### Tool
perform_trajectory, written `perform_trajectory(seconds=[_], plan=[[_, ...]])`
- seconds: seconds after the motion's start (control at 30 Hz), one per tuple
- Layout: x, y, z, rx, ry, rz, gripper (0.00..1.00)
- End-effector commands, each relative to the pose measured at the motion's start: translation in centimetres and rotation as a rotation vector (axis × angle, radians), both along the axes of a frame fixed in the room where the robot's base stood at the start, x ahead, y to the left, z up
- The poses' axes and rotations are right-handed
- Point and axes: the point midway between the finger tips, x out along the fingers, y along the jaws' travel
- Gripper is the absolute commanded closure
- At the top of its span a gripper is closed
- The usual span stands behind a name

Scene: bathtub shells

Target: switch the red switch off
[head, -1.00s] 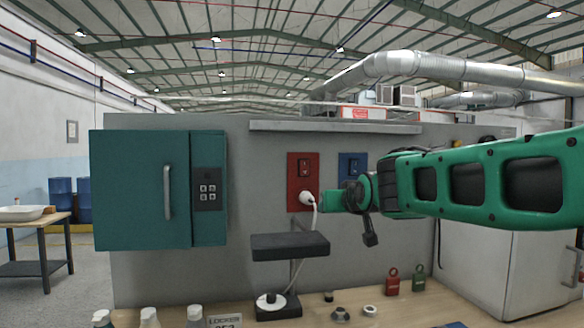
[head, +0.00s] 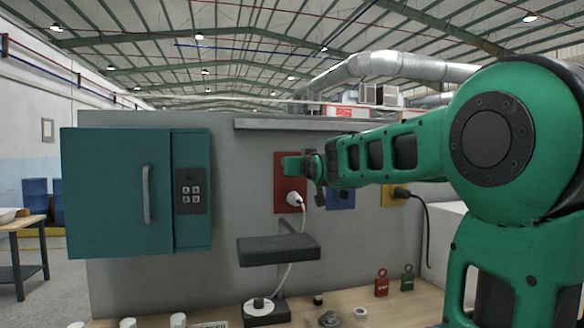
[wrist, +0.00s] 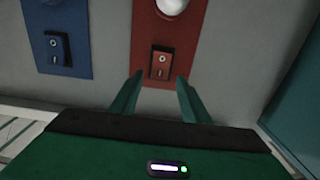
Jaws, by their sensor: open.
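The red panel (head: 282,200) is on the grey wall, with a white plug (head: 294,199) and cord at its lower part. In the head view my green gripper (head: 290,165) is in front of its upper part and hides the switch. In the wrist view the red switch (wrist: 162,64) shows as a small rocker on the red panel (wrist: 151,20). My gripper (wrist: 159,77) is open and empty, its fingertips on either side of the switch's lower end in that picture. I cannot tell whether they touch the panel.
A blue panel (head: 341,199) with its own switch (wrist: 57,45) is beside the red one, then a yellow panel (head: 388,199) with a black plug. A teal cabinet (head: 105,190) hangs at left. A dark shelf (head: 278,249) juts out below the red panel, above the bench.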

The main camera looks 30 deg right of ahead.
Motion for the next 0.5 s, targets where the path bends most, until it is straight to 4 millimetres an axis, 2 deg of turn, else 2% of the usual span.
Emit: perform_trajectory(seconds=[0.2,0.5], plan=[[1.5,-0.4,0.0,0.000,0.000,0.000,0.58],[1.7,-0.5,0.0,0.000,0.000,0.000,0.58]])
